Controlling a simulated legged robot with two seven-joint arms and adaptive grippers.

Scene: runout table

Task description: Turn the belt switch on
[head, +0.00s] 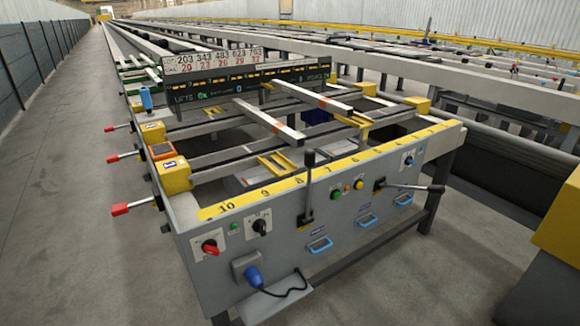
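The grey control front of the runout table (330,236) faces me. It carries a red rotary switch (210,247) at the left, a black rotary switch (260,226) to its right, and another small black rotary switch (408,161) at the far right. Their labels are too small to read, so I cannot tell which one is the belt switch or how it is set. A green button (337,196), a yellow button (347,190) and another small button (359,185) sit near the middle. Neither of my grippers is in view.
A black upright lever (308,187) and a sideways lever (408,187) stick out from the front. A blue plug (254,278) with a black cable hangs below. Red-tipped handles (120,209) project from the left side. The concrete floor (60,230) at the left is clear.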

